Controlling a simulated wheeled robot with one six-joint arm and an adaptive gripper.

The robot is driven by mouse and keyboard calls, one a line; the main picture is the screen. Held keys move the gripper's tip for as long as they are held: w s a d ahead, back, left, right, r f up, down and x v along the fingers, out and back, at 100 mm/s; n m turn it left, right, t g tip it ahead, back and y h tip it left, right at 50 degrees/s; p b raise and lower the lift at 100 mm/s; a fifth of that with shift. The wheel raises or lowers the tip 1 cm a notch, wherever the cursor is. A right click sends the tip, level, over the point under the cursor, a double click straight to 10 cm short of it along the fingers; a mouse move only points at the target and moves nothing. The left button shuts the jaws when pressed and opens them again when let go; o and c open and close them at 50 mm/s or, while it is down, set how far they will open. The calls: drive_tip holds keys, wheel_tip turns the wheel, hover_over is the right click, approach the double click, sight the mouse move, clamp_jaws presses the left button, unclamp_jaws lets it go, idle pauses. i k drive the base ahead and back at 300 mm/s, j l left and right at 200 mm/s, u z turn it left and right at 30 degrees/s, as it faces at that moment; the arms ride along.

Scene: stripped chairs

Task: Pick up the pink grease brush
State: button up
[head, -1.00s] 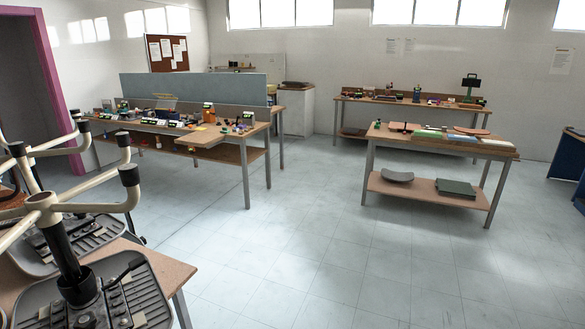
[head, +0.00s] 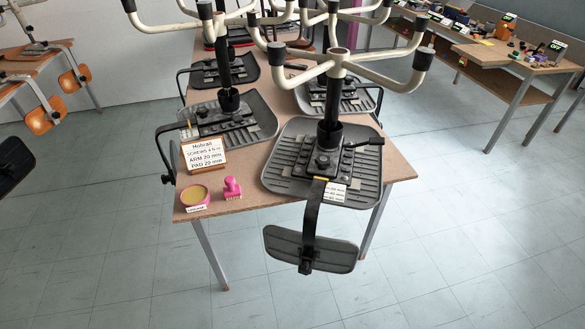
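A small pink brush (head: 232,188) stands near the front left edge of a wooden table (head: 225,207) in the head view. Its rounded pink knob is on top and pale bristles show at its base. A pink-rimmed pot (head: 195,197) with yellowish contents and a label sits just left of it, apart from it. My gripper is not in view.
A lettered card (head: 204,158) stands behind the pot. Upturned chair bases with cream legs (head: 375,70) and grey seat plates (head: 322,165) crowd the table. A grey backrest (head: 310,249) overhangs the front. The floor (head: 130,270) ahead is clear.

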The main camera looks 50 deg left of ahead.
sight(232, 192)
drive_tip(key=u, duration=0.45)
drive_tip(key=j+u, duration=0.1)
drive_tip(key=u, duration=0.75)
drive_tip(key=i+u, duration=0.1)
drive_tip(key=u, duration=0.35)
